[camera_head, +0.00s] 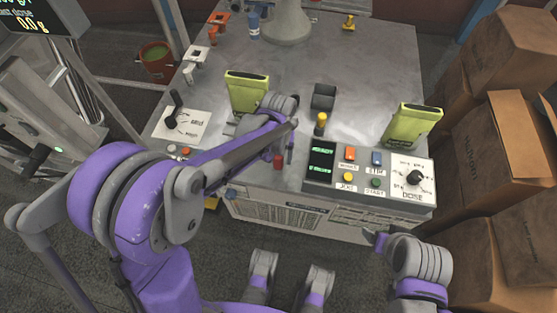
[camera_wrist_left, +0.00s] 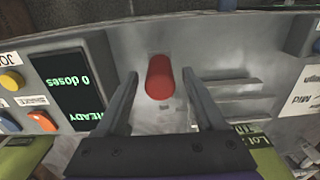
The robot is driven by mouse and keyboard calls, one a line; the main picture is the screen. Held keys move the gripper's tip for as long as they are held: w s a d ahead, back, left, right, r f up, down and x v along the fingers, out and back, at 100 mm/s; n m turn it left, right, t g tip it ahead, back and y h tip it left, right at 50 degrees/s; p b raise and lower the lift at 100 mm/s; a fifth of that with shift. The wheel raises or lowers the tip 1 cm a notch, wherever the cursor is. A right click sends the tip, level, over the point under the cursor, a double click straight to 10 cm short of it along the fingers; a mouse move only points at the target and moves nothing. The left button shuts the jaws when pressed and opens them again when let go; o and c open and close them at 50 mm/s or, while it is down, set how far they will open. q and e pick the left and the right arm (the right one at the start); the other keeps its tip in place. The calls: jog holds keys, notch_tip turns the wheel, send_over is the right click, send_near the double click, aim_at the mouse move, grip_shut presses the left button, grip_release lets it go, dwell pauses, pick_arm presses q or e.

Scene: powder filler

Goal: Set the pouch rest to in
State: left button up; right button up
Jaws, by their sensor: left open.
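A red knob (camera_head: 279,162) stands at the front of the grey machine table, left of the control box; the wrist view shows it (camera_wrist_left: 160,77) as a rounded red grip in front of a metal plate. My left gripper (camera_head: 285,148) is over this spot. In the wrist view its open fingers (camera_wrist_left: 160,90) lie on either side of the red knob, with a visible gap on both sides. I cannot tell a part labelled as the pouch rest. My right gripper (camera_head: 376,240) is low in front of the table, and its jaws are too unclear to read.
The control box (camera_head: 318,178) has a green display, several coloured buttons and a dose dial (camera_head: 414,178). A green pouch (camera_head: 247,92) stands behind my left arm, another (camera_head: 413,125) behind the box. A dial plate (camera_head: 181,124) is at left. Cardboard boxes (camera_head: 510,140) crowd the right side.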

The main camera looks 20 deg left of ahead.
pick_arm(q)
jog(key=shift+f, duration=1.25)
grip_shut()
dwell(0.5)
